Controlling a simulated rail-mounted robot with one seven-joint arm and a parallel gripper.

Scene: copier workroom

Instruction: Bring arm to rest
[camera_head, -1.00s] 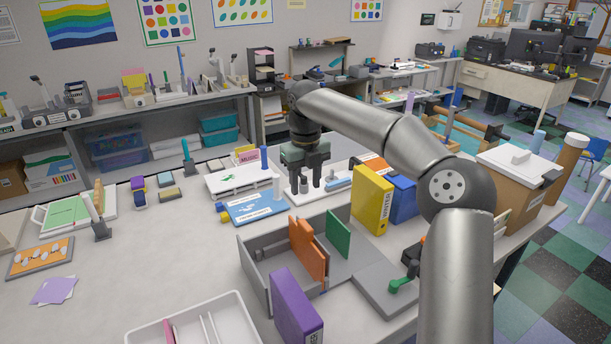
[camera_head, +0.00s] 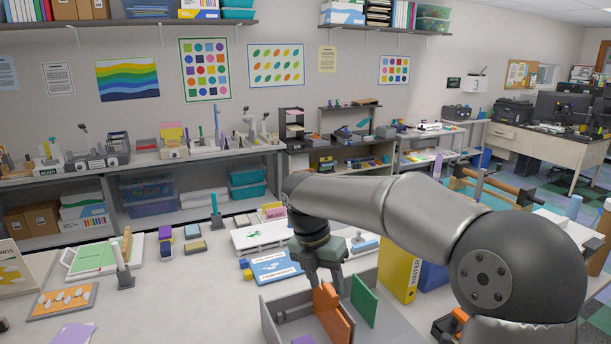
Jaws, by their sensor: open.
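My gripper (camera_head: 325,284) hangs at the end of my arm, pointing down over the worktable, just behind the grey divided holder. Its fingers are apart and I see nothing between them. The fingertips are partly hidden behind the orange divider (camera_head: 333,312), and I cannot tell whether they touch it. My arm reaches in from the lower right with its elbow large in view.
The grey holder (camera_head: 268,322) also bears a green divider (camera_head: 364,299). A yellow binder (camera_head: 399,268) and a blue one (camera_head: 433,277) stand to its right. A blue card (camera_head: 275,267) lies behind.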

